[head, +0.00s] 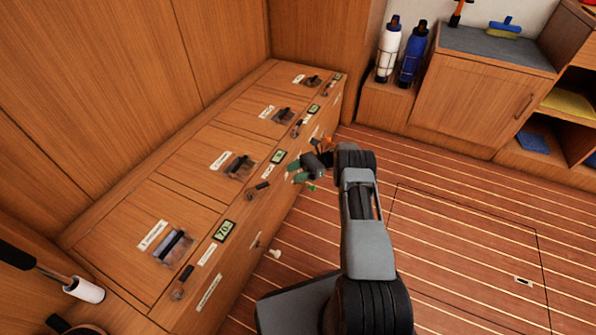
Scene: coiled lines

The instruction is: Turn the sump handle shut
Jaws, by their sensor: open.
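A long wooden bench of lockers (150,200) runs along the left wall. Several black handles sit on its top, from the nearest (178,246) to the farthest (313,80). Smaller dark levers stand along its front edge, among them a near one (183,280), a middle one (258,189) and a far one (296,128). The white labels are too small to read, so I cannot tell which is the sump handle. My gripper (298,182) is open beside the bench's front edge, right of the middle lever and apart from it. My wrist hides part of the bench front.
Small green displays (223,231) line the bench edge. A white knob (275,253) sticks out low in front. White (389,50) and blue (412,55) bottles stand at the back, beside a cabinet (465,95). The striped floor (455,220) at right is clear.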

